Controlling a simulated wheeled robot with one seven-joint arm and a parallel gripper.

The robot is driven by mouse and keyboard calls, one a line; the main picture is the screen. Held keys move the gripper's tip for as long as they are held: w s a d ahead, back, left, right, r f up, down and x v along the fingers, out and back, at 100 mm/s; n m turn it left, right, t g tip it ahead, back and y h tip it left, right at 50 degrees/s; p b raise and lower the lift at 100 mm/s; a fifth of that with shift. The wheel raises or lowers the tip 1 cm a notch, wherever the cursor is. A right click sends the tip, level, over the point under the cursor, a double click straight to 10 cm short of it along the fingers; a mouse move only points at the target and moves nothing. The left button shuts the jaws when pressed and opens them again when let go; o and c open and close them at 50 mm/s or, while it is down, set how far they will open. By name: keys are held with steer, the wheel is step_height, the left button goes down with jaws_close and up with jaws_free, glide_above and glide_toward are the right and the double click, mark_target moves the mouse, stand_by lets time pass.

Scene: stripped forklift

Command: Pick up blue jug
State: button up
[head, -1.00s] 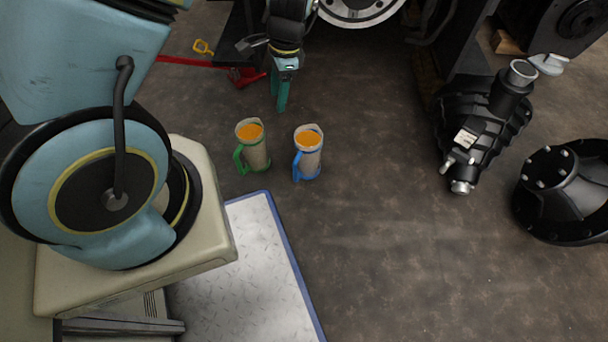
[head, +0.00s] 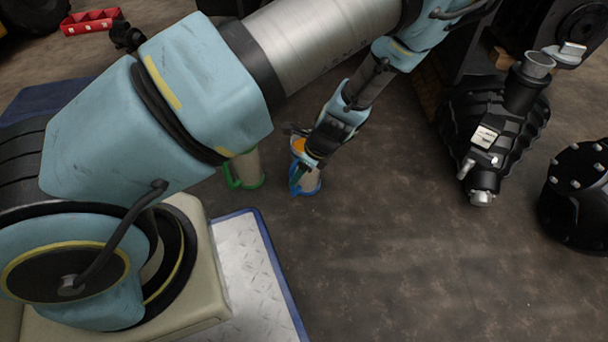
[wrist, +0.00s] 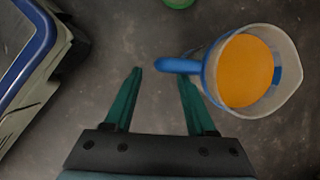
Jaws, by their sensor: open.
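The blue jug (head: 309,184) stands upright on the dark floor in the head view, with orange contents at its top. My gripper (head: 296,177) is at the jug's left side and hides part of it. In the wrist view, the jug (wrist: 286,95) is at the upper right, seen from above, and its blue handle points left. My gripper (wrist: 160,80) shows two green fingers, open and apart, with bare floor between them. The handle's end lies just beyond and between the fingertips, near the right finger. I cannot tell whether that finger touches the jug.
The green jug (head: 247,170) stands left of the blue one, partly hidden by my arm; its green edge shows in the wrist view (wrist: 178,3). A black gearbox part (head: 492,125) lies at right, beside a black round housing (head: 580,195). The front middle floor is clear.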

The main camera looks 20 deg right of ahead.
mark_target(293, 194)
steer(key=shift+b+x, duration=2)
steer(key=shift+x, duration=1)
jaws_close()
steer(key=shift+r, duration=0.1)
